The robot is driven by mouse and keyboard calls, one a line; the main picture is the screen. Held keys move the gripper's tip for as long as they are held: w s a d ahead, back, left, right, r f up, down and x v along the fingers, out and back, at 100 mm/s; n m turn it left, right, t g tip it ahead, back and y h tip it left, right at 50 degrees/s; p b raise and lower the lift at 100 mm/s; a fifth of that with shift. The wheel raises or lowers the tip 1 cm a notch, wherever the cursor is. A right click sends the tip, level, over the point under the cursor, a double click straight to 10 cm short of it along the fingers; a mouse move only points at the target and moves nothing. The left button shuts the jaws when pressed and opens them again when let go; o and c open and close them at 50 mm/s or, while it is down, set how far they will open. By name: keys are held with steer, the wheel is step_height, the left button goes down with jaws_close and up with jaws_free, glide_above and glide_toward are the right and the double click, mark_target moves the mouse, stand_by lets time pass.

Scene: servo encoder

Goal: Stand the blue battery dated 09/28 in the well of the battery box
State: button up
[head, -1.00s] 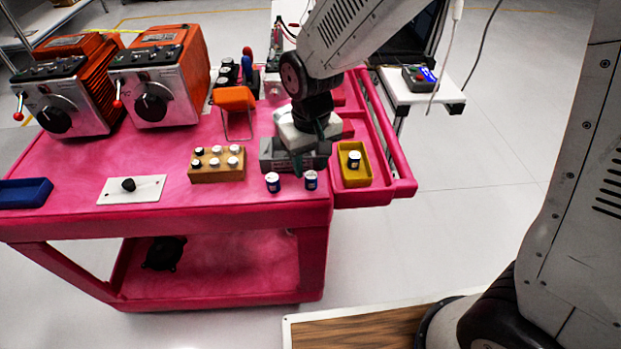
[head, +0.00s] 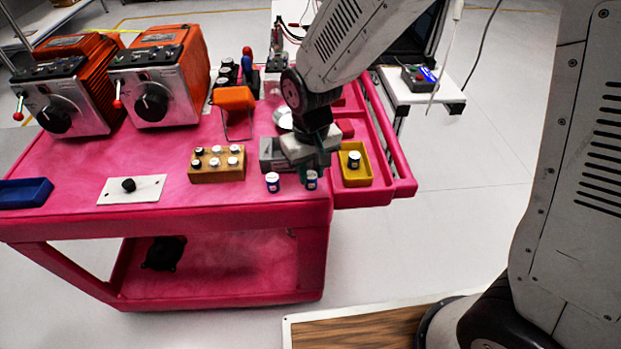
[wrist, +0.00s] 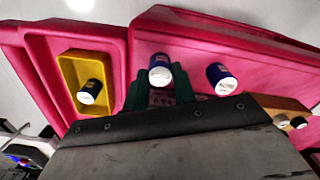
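Two blue batteries with white tops stand on the front edge of the pink cart: the left one (head: 272,182) and the right one (head: 311,182). They also show in the wrist view, the left one (wrist: 222,78) and the right one (wrist: 160,72). Their dates are too small to read. My gripper (head: 310,172) is low at the right battery, its green fingers (wrist: 160,92) apart, one to each side of it in the wrist view. A gap or contact is hard to judge.
A yellow tray (head: 366,178) at right holds another dark battery (head: 354,160). A tan block (head: 217,175) with several white-topped and black cells stands left of the grey box. A white plate with a black knob (head: 128,185) and a blue tray (head: 22,193) lie farther left.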

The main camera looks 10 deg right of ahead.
mark_target(311, 175)
steer(key=shift+r, duration=3.5)
